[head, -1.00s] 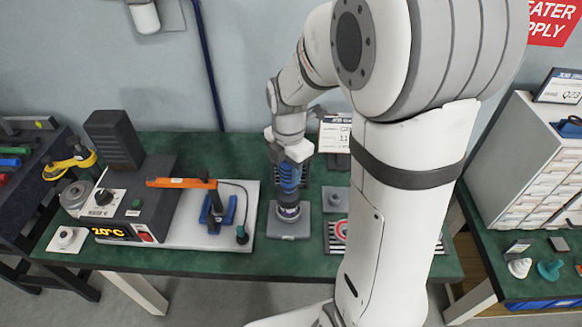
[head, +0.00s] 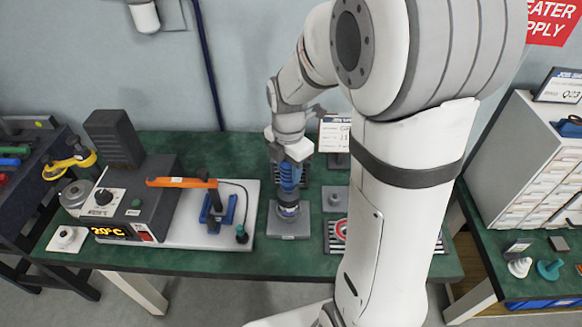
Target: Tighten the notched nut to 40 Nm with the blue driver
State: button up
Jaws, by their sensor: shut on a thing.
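The blue driver (head: 288,180) stands upright on the green table, its lower end over a grey square base plate (head: 288,232). My gripper (head: 289,160) is shut on the top of the driver from above. The dark lower part of the driver and a pale ring (head: 288,211) show just above the plate. The notched nut is not distinguishable; the driver's end hides what lies under it.
Left of the driver stand a heater unit (head: 135,205) reading 20°C and a white plate with an orange-handled tool (head: 181,183). Right are a small grey block (head: 334,198) and a striped plate (head: 333,240), partly behind my arm. A drawer cabinet (head: 535,165) stands far right.

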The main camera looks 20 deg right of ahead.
jog(key=shift+f+b, duration=1.2)
jog(key=shift+f, duration=0.2)
dwell(3.4)
jog(key=shift+r, duration=0.15)
jog(key=shift+r+p, duration=1.9)
jog(key=shift+r, duration=0.55)
jog(key=shift+f, duration=0.1)
